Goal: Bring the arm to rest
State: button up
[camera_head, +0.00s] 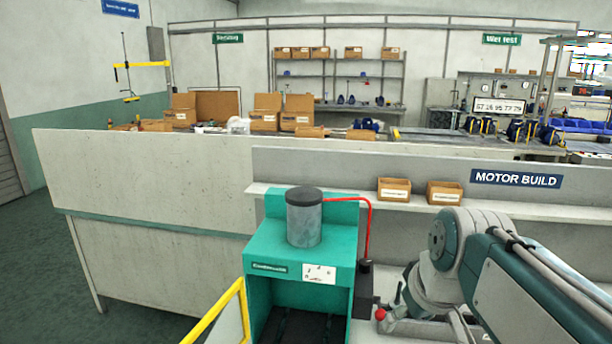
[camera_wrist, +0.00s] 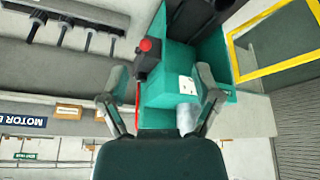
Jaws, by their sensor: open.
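My arm (camera_head: 535,290) reaches in from the lower right of the head view, bent at a grey and teal joint, with its wrist low beside the teal machine (camera_head: 262,240). In the wrist view my gripper (camera_wrist: 162,82) is open, its two grey fingers spread with nothing between them. The teal machine also shows beyond the fingers in the wrist view (camera_wrist: 165,90), apparently upside down. A grey cylinder (camera_head: 304,222) with a dark lid stands on the machine. In the head view the fingers are too small and overlapped to make out clearly.
A red button (camera_head: 380,314) is close to my wrist, and a red hose (camera_head: 370,215) runs down the machine's right side. A yellow-framed panel (camera_head: 222,315) stands at its front left. Two small cardboard boxes (camera_head: 394,189) sit on the shelf behind. Floor at far left is clear.

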jog(key=s+f+m+t, duration=0.1)
jog(key=s+f+m, duration=0.2)
jog(key=s+f, duration=0.4)
jog(key=s, duration=0.3)
jog(key=shift+s+f+h, duration=0.3)
jog(key=shift+s+h, duration=0.05)
jog(key=shift+h, duration=0.05)
jog(key=shift+d, duration=0.1)
